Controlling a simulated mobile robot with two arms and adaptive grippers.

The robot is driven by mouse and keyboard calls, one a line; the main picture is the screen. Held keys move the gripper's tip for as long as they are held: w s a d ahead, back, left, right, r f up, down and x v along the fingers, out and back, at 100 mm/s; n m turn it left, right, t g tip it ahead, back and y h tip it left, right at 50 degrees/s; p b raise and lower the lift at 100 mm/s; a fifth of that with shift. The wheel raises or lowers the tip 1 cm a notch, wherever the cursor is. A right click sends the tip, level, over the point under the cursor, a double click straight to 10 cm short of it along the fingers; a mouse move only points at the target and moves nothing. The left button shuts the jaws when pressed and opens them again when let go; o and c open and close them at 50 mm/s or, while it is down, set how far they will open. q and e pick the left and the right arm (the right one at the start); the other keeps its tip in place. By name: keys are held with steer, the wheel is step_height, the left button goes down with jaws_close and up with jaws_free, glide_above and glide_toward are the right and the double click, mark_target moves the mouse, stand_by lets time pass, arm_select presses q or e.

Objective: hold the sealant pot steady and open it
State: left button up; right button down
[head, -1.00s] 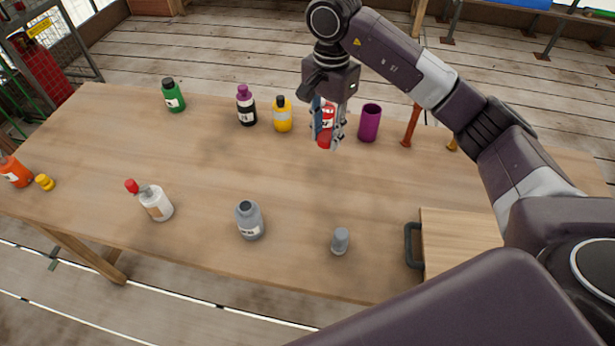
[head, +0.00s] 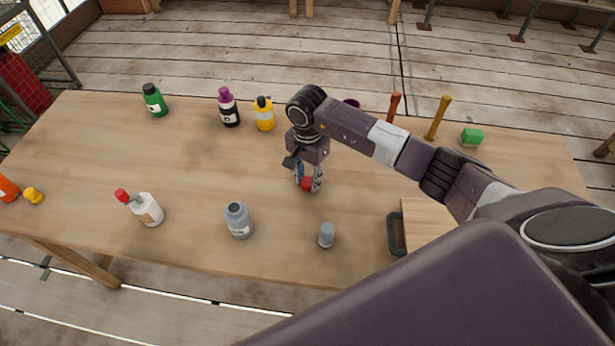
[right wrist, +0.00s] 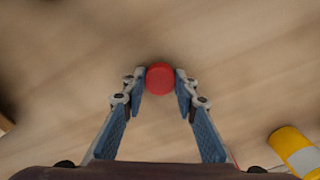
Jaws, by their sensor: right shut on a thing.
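My right gripper (head: 308,188) is shut on a small red container (head: 307,184) over the middle of the table. Its round red top (right wrist: 160,77) shows between the fingertips in the right wrist view. The fingers hide most of it, and I cannot tell whether it touches the table. Nothing in view is clearly marked as the sealant pot. A grey bottle (head: 239,222) with a pale label and an open-looking top stands upright nearer me. A separate grey cap (head: 326,235) stands to its right. My left gripper is not in view.
White bottle with red tip (head: 146,209) at left; green (head: 155,101), purple-capped (head: 229,108) and yellow (head: 264,114) bottles at the back. An orange bottle (head: 7,189) is at the left edge. A wooden box with dark handle (head: 396,234) is at right.

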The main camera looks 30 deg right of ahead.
mark_target(308, 181)
steer(key=shift+f, duration=0.25)
steer(key=c, duration=1.5)
jaws_free()
steer(key=shift+c, duration=0.2)
steer(key=shift+r, duration=0.15)
steer(key=shift+w+r, duration=0.15)
steer(key=shift+r, duration=0.2)
step_height(308, 181, up, 11)
steer(key=b, duration=0.2)
steer(key=shift+r+b, duration=0.15)
steer(key=shift+b, duration=0.15)
